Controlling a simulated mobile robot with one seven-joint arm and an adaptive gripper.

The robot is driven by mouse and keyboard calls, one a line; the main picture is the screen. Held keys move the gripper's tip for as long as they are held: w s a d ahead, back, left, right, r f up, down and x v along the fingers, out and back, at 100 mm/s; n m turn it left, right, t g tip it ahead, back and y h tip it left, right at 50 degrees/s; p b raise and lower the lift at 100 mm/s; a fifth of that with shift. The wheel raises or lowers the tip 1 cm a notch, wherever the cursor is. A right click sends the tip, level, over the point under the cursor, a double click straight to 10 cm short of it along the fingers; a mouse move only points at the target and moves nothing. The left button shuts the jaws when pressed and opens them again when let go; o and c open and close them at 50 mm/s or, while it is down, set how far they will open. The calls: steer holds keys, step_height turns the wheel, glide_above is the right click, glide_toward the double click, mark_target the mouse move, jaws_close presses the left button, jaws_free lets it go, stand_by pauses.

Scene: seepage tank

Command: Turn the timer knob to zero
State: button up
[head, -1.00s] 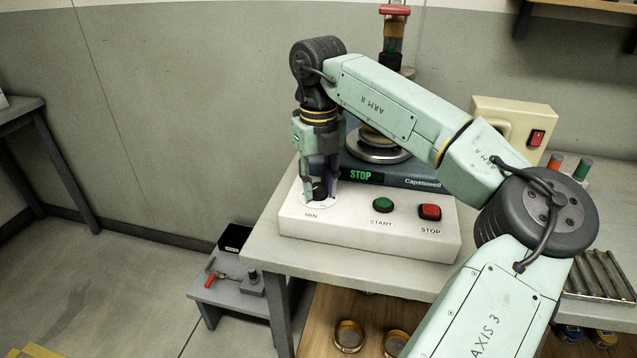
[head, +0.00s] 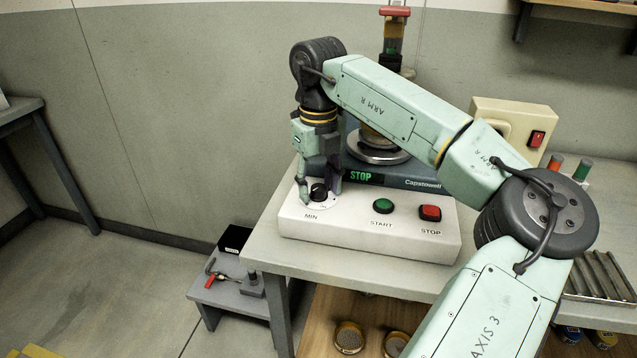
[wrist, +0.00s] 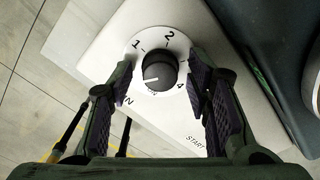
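The timer knob (head: 318,192) is a black round knob on a white dial (head: 326,205) at the left of the white control box, by the label MIN. In the wrist view the knob (wrist: 160,72) has a white pointer line aimed left and slightly down, below the numeral 1. Numerals 1, 2 and 4 are readable; I cannot make out a zero. My gripper (head: 320,188) points down over the dial. In the wrist view its fingers (wrist: 163,84) are spread on both sides of the knob, with white dial visible between, so it is open and apparently not touching.
The control box (head: 370,232) also carries a green START button (head: 383,206) and a red STOP button (head: 430,212). Behind it a dark blue machine (head: 410,177) shows a green STOP display. A low grey stool (head: 228,293) stands left of the bench.

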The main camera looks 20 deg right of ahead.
mark_target(318, 187)
step_height(318, 187, up, 12)
stand_by(0.7)
stand_by(0.4)
